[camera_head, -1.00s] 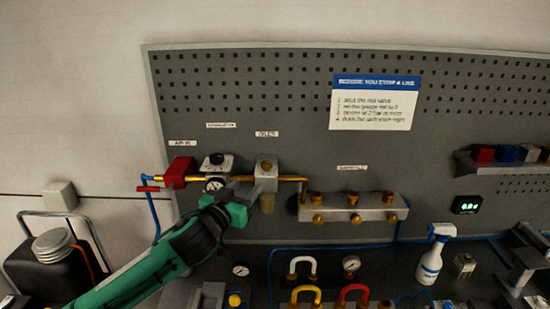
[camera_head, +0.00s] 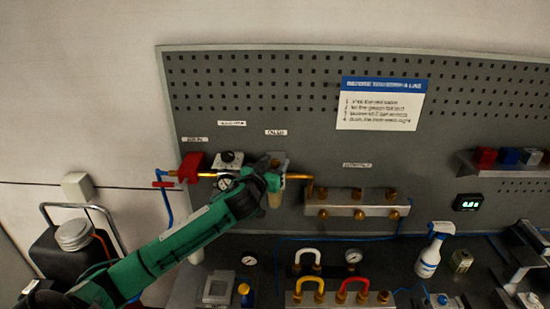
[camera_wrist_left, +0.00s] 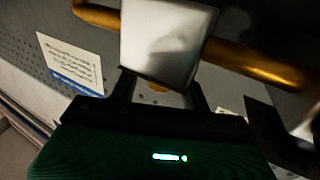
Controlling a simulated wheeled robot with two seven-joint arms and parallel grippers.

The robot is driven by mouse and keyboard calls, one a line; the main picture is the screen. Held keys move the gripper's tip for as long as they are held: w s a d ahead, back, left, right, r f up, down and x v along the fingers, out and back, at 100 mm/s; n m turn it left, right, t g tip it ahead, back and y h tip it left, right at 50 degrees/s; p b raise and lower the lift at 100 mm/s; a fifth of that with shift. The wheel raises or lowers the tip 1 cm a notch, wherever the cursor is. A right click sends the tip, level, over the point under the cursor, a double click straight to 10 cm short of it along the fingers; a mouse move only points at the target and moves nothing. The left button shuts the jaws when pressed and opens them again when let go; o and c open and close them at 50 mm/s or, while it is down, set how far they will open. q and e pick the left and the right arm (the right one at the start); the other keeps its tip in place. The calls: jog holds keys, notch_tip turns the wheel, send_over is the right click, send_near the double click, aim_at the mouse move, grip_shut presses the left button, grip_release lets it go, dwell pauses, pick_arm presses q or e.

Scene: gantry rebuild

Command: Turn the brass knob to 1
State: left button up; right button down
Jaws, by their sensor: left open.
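The oiler's pale metal block (camera_head: 280,167) sits on the pipe line at the board's middle, under a small label. My left arm's wrist and left gripper (camera_head: 266,166) cover most of its front in the head view, and its brass knob is hidden there. In the left wrist view the pale block (camera_wrist_left: 168,42) fills the top, with brass pipe (camera_wrist_left: 255,62) on both sides. My left gripper (camera_wrist_left: 160,92) is open, its two dark fingers reaching to the block's edge. A small bit of brass (camera_wrist_left: 155,86) shows between them; knob setting and contact cannot be read.
A red valve block (camera_head: 190,167) and a black-dial regulator (camera_head: 230,158) sit left of the oiler. A manifold (camera_head: 350,203) with several brass knobs is at the right. A spray bottle (camera_head: 430,252) and coloured hose loops stand on the bench below.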

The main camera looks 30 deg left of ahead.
pick_arm(q)
jog(key=shift+w, duration=0.3)
jog(key=c, duration=1)
jog(key=shift+o, duration=0.2)
jog(key=shift+f, duration=0.1)
jog(key=shift+f+n+y+b, duration=0.15)
jog(key=shift+n+y+b, duration=0.65)
jog(key=shift+y+b, duration=0.3)
jog(key=n+g+y+b, duration=0.2)
jog(key=y+b, duration=0.1)
jog(key=n+g+y+b, duration=0.1)
jog(key=n+y+b, duration=0.1)
jog(key=y+b, duration=0.1)
jog(key=shift+n+g+y, duration=0.3)
jog(key=shift+g, duration=0.1)
jog(key=shift+n+g+y+b, duration=0.8)
jog(key=shift+g+y+b, duration=0.2)
jog(key=shift+b, duration=0.35)
pick_arm(e)
notch_tip(320, 180, down, 11)
jog(key=s, duration=0.1)
jog(key=shift+r, duration=0.1)
pick_arm(q)
jog(key=shift+r, duration=0.2)
pick_arm(e)
jog(key=shift+d, duration=0.15)
pick_arm(q)
jog(key=o, duration=1)
jog(key=shift+c, duration=0.2)
